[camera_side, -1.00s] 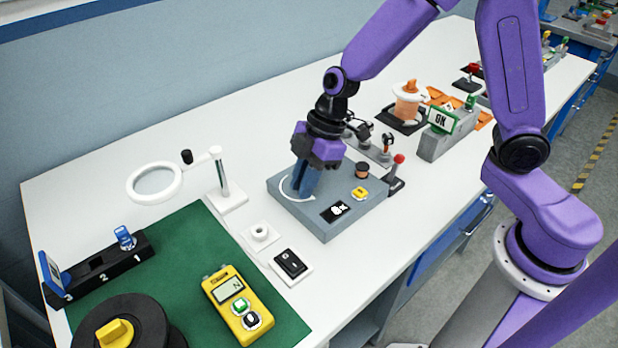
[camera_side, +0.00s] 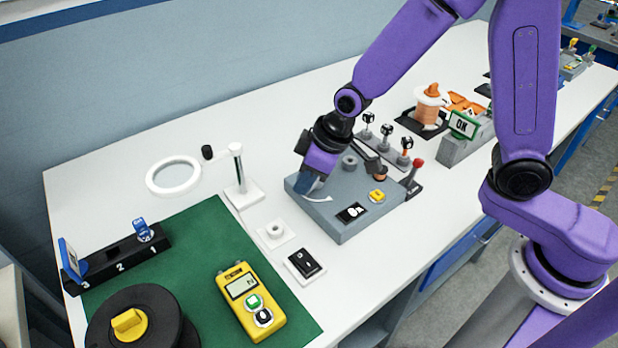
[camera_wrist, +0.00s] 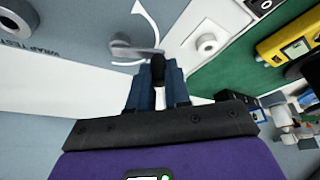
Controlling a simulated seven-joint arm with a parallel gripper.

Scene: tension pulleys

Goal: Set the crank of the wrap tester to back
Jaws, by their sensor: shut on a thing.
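The wrap tester is a grey-blue box (camera_side: 345,225) in the middle of the bench in the side view. My gripper (camera_side: 310,190) is at its left end, pointing down. In the wrist view my gripper's blue fingers (camera_wrist: 157,88) are shut on the black crank knob (camera_wrist: 158,68). The grey crank arm (camera_wrist: 135,51) runs left from the knob to its hub (camera_wrist: 120,41). A white curved arrow (camera_wrist: 147,18) is printed on the box beside the crank; part of it shows in the side view (camera_side: 317,199). The fingers hide the crank in the side view.
A white-based stand with a magnifier ring (camera_side: 174,175) is left of the box. A white washer block (camera_side: 275,232) and black switch (camera_side: 304,263) lie in front-left. A red-knobbed lever (camera_side: 416,170) and small knobbed levers (camera_side: 385,138) stand right and behind.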

